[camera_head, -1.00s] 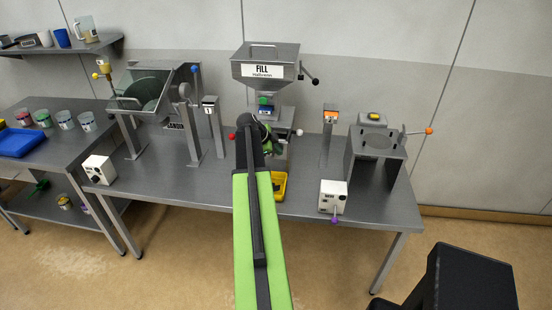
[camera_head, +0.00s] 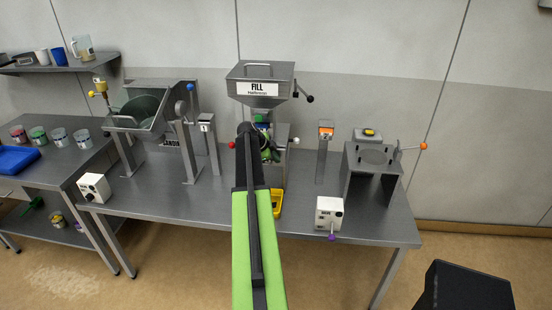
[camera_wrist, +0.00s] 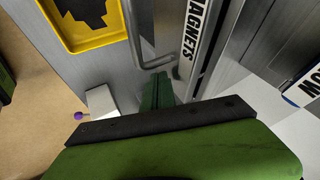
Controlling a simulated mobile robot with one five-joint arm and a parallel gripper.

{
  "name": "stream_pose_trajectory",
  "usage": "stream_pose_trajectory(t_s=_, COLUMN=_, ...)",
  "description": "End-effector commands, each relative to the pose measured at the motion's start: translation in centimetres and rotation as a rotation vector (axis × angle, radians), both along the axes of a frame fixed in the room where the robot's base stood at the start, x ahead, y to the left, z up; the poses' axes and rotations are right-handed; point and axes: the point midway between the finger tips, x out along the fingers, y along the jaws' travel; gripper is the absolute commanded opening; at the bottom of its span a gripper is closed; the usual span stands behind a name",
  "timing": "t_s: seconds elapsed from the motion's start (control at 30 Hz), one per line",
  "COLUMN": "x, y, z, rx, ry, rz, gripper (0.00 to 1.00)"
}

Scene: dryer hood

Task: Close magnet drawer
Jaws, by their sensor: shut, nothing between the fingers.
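The magnet drawer shows in the wrist view as a grey metal front (camera_wrist: 207,30) labelled "MAGNETS", with a bent bar handle (camera_wrist: 145,58) beside the label. The picture does not show clearly how far the drawer stands out. My gripper (camera_wrist: 157,88) is shut and empty, its dark green fingers close to the handle and the drawer front; I cannot tell whether they touch. In the head view, my gripper is mostly hidden behind my arm, below the hopper labelled "FILL" (camera_head: 258,88). The drawer cannot be made out there.
A yellow tray (camera_head: 276,205) lies by the bench front edge; it also shows in the wrist view (camera_wrist: 125,37). A white control box (camera_head: 329,213) and a grey stand (camera_head: 372,157) are to the right. A tilted drum machine (camera_head: 145,110) is left. Bare bench (camera_head: 225,192) lies left of my arm.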

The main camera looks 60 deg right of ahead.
Motion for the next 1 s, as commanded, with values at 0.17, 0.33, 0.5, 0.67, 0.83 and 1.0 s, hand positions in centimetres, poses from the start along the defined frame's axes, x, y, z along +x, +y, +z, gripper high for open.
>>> stream_pose_trajectory(t_s=0.17, x=-0.6, y=3.9, z=1.0, rx=0.007, ry=0.0, rz=0.0, gripper=0.0)
stream_pose_trajectory(t_s=0.33, x=0.5, y=6.3, z=5.6, rx=0.008, ry=0.0, rz=-0.001, gripper=0.0)
stream_pose_trajectory(t_s=0.5, x=1.3, y=8.3, z=8.0, rx=0.009, ry=0.0, rz=-0.003, gripper=0.0)
stream_pose_trajectory(t_s=0.67, x=1.5, y=8.8, z=8.1, rx=0.009, ry=0.001, rz=-0.004, gripper=0.0)
stream_pose_trajectory(t_s=0.83, x=1.6, y=8.8, z=7.9, rx=0.01, ry=0.0, rz=-0.004, gripper=0.0)
stream_pose_trajectory(t_s=1.0, x=4.2, y=10.2, z=7.6, rx=0.011, ry=0.0, rz=0.035, gripper=0.0)
